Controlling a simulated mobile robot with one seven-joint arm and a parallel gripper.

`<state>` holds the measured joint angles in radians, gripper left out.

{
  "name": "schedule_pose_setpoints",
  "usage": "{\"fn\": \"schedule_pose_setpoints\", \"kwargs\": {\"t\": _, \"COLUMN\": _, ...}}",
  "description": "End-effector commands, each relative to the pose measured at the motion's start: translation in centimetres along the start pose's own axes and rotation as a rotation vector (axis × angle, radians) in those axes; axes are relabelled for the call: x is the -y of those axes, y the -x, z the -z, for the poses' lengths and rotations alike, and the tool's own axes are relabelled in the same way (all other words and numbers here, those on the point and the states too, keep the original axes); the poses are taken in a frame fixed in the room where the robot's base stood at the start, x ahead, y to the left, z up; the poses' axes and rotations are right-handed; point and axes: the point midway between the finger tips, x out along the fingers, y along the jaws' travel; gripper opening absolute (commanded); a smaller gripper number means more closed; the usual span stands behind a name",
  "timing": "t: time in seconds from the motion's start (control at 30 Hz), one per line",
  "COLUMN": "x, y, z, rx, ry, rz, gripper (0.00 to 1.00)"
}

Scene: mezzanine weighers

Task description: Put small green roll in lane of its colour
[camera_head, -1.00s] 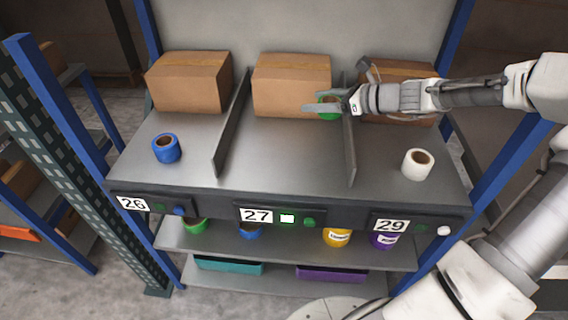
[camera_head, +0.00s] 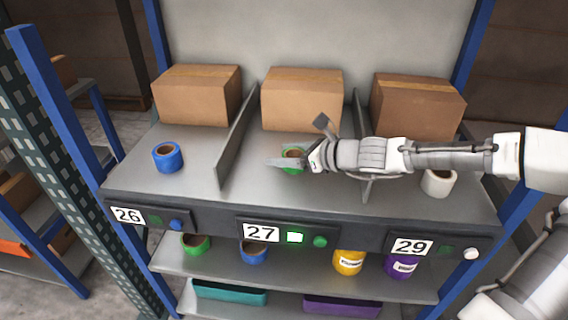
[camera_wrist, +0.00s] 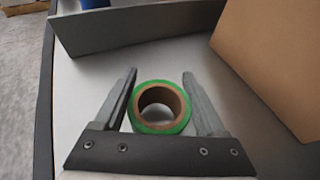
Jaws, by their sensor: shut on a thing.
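The small green roll (camera_head: 293,158) has a brown core and is in the middle lane, the one labelled 27 with a green button (camera_head: 320,241). My gripper (camera_head: 288,162) is shut on the roll, with one finger on each side of it. In the wrist view the green roll (camera_wrist: 160,107) shows between the two fingers (camera_wrist: 162,100), its round opening facing the camera. I cannot tell whether the roll touches the lane surface (camera_head: 265,185). The left divider (camera_head: 237,133) stands apart from the roll. My arm hides part of the right divider.
A blue roll (camera_head: 167,156) stands in lane 26 and a white roll (camera_head: 438,182) in lane 29. Brown boxes (camera_head: 302,99) stand at the back of the lanes. The front of lane 27 is clear. Several coloured rolls and containers are on the shelf below (camera_head: 300,268).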

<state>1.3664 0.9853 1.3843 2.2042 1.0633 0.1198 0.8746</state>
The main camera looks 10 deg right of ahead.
Motion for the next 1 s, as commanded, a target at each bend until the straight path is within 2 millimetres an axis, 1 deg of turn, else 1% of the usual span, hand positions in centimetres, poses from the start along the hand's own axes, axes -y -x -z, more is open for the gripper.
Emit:
{"fn": "schedule_pose_setpoints", "kwargs": {"t": 0.03, "x": 0.0, "y": -0.4, "z": 1.0, "rx": 0.001, "ry": -0.001, "rz": -0.002, "gripper": 0.17}}
{"fn": "schedule_pose_setpoints", "kwargs": {"t": 0.07, "x": 0.0, "y": -0.5, "z": 1.2, "rx": 0.002, "ry": -0.001, "rz": -0.002, "gripper": 0.17}}
{"fn": "schedule_pose_setpoints", "kwargs": {"t": 0.3, "x": 0.0, "y": -0.5, "z": 1.1, "rx": 0.0, "ry": 0.0, "rz": -0.001, "gripper": 0.17}}
{"fn": "schedule_pose_setpoints", "kwargs": {"t": 0.43, "x": 0.0, "y": -0.6, "z": 1.5, "rx": 0.001, "ry": 0.0, "rz": -0.001, "gripper": 0.17}}
{"fn": "schedule_pose_setpoints", "kwargs": {"t": 0.47, "x": 0.0, "y": -0.6, "z": 1.5, "rx": 0.0, "ry": 0.0, "rz": -0.001, "gripper": 0.75}}
{"fn": "schedule_pose_setpoints", "kwargs": {"t": 0.6, "x": 0.0, "y": -0.6, "z": 1.4, "rx": 0.0, "ry": 0.0, "rz": -0.001, "gripper": 1.0}}
{"fn": "schedule_pose_setpoints", "kwargs": {"t": 0.8, "x": 0.0, "y": -0.6, "z": 1.4, "rx": 0.0, "ry": 0.0, "rz": -0.001, "gripper": 1.0}}
{"fn": "schedule_pose_setpoints", "kwargs": {"t": 0.9, "x": 0.0, "y": -0.4, "z": 1.0, "rx": 0.0, "ry": 0.001, "rz": 0.0, "gripper": 1.0}}
{"fn": "schedule_pose_setpoints", "kwargs": {"t": 0.93, "x": 0.0, "y": -0.3, "z": 0.8, "rx": 0.0, "ry": 0.001, "rz": 0.0, "gripper": 1.0}}
{"fn": "schedule_pose_setpoints", "kwargs": {"t": 1.0, "x": 0.1, "y": 0.6, "z": 0.9, "rx": -0.002, "ry": 0.0, "rz": 0.003, "gripper": 1.0}}
